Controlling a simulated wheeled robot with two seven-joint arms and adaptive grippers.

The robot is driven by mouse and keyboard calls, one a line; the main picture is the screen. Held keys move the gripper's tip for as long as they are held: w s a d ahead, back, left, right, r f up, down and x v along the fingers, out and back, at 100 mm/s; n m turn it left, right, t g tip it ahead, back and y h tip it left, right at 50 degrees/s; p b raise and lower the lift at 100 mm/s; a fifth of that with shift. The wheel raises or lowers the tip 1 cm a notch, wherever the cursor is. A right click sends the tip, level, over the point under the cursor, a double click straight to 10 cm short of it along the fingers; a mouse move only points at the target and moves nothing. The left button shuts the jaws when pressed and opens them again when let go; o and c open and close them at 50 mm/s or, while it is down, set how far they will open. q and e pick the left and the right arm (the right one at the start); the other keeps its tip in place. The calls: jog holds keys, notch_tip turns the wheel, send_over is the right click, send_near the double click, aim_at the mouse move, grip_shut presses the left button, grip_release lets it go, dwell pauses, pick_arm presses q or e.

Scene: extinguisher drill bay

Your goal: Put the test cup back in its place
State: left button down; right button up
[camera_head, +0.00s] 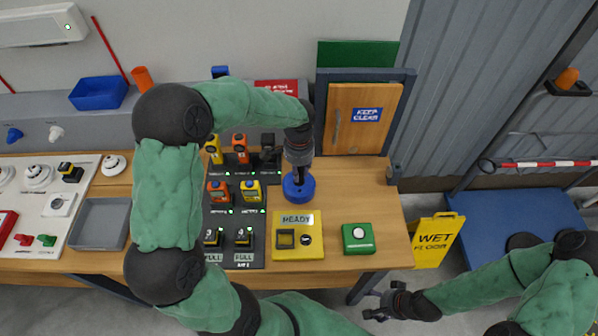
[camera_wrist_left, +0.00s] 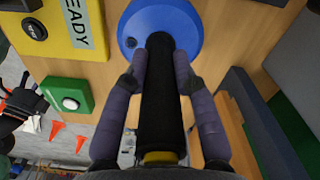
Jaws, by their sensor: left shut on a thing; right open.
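The test cup appears as a round blue piece (camera_head: 299,189) with a thick black handle. In the wrist view its blue disc (camera_wrist_left: 190,22) lies beyond the black handle (camera_wrist_left: 158,95), which has a yellow end near the camera. My left gripper (camera_head: 298,165) points down over the cup. In the wrist view its two fingers (camera_wrist_left: 158,75) are closed on either side of the handle. The cup is at the wooden bench top, right of the dark charging panel; I cannot tell whether it touches the wood. My right gripper (camera_head: 384,304) is open and empty, low in front of the bench.
A yellow READY box (camera_head: 297,250) and a green button box (camera_head: 357,238) stand near the cup. The dark panel (camera_head: 236,262) holds several devices. A small wooden door (camera_head: 362,115) is behind. A grey tray (camera_head: 98,224) and wet-floor sign (camera_head: 435,240) are farther off.

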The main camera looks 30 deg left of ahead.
pick_arm(q)
jog(key=shift+f, duration=0.2)
jog(key=shift+f, duration=0.15)
jog(key=c, duration=1)
grip_release()
notch_tip(320, 180, up, 12)
jog(key=shift+r+p, duration=0.2)
jog(key=shift+p, duration=0.8)
